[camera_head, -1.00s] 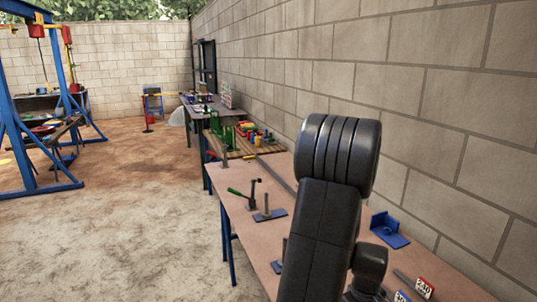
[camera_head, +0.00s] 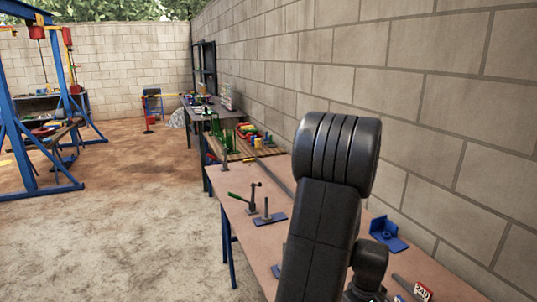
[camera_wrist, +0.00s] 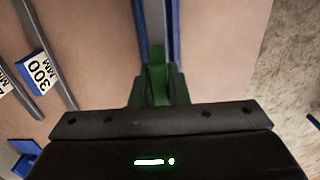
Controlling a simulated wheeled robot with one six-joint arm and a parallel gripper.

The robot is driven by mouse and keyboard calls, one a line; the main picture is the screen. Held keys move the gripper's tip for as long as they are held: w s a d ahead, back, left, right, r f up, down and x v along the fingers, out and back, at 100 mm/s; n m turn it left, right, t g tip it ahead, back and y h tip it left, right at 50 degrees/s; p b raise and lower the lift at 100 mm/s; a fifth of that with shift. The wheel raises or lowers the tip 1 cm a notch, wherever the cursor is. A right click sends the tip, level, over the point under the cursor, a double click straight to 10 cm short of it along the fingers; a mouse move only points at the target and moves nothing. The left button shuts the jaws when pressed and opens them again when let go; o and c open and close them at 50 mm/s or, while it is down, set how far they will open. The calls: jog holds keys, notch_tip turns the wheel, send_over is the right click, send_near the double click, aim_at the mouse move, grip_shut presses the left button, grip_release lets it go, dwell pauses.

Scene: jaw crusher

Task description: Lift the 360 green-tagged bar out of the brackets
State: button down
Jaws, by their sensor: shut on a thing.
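In the wrist view my gripper (camera_wrist: 158,92) is shut on a green piece at the near end of a grey bar (camera_wrist: 156,12). I take this as the green-tagged bar; no 360 marking is readable. Blue bracket sides (camera_wrist: 174,20) run along both sides of the bar. I cannot tell whether the bar still touches the bracket. In the head view my own dark arm hides the gripper and the held bar.
A bar with a blue 300 tag (camera_wrist: 40,72) lies to the left on the bench (camera_wrist: 225,50), beside another tagged bar. In the head view a red 240 tag (camera_head: 423,291) and a blue bracket (camera_head: 387,235) show right of my arm. The wall (camera_head: 440,120) bounds the right side.

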jog(key=shift+r+p, duration=0.9)
jog(key=shift+r, duration=0.5)
jog(key=shift+r, duration=0.15)
